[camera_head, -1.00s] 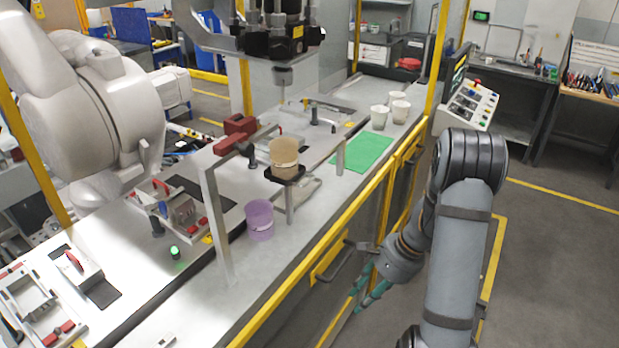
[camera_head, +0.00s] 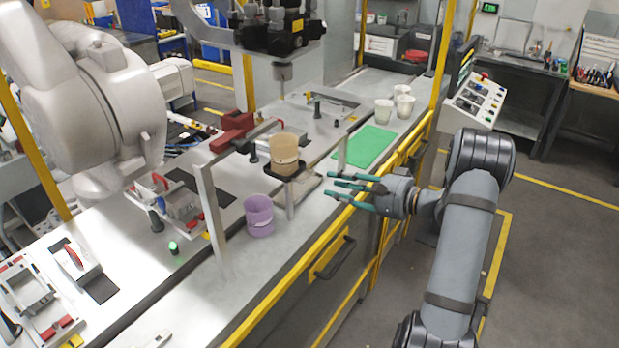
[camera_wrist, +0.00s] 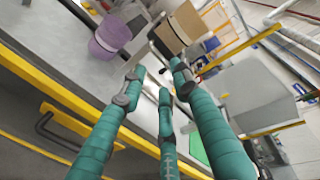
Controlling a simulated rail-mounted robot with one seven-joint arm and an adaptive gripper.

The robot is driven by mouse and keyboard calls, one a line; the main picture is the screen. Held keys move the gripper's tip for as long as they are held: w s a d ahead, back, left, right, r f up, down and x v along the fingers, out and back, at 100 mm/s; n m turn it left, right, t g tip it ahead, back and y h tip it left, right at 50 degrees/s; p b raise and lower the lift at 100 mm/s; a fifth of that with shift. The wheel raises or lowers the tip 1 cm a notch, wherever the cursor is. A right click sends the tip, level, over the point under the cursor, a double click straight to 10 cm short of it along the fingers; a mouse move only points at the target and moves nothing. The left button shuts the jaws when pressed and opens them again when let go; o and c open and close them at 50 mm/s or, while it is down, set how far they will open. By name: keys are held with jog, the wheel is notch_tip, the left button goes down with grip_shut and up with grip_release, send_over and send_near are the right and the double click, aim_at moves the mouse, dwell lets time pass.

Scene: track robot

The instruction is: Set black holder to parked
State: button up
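The black holder (camera_head: 286,172) is a small flat platform on an upright post over the bench. A beige cup (camera_head: 284,152) stands upright on it. In the wrist view the beige cup (camera_wrist: 183,27) is beyond my fingertips, and the holder (camera_wrist: 158,46) is partly visible beside it. My gripper (camera_head: 342,189) has teal fingers, spread apart and empty. It is at the yellow front edge, right of the holder and apart from it. In the wrist view my gripper (camera_wrist: 158,82) points toward the bench. No mark for parked can be made out.
A purple cup (camera_head: 259,216) stands on the bench left of the holder. A grey frame with an upright (camera_head: 212,220) stands nearby. A green mat (camera_head: 364,146) and several white cups (camera_head: 383,112) are farther back. A drawer handle (camera_head: 334,258) juts from the front.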

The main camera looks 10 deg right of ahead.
aim_at(310, 177)
jog(key=p+x, duration=0.4)
jog(key=x, duration=0.5)
jog(key=shift+a, duration=0.15)
grip_shut()
dwell(0.6)
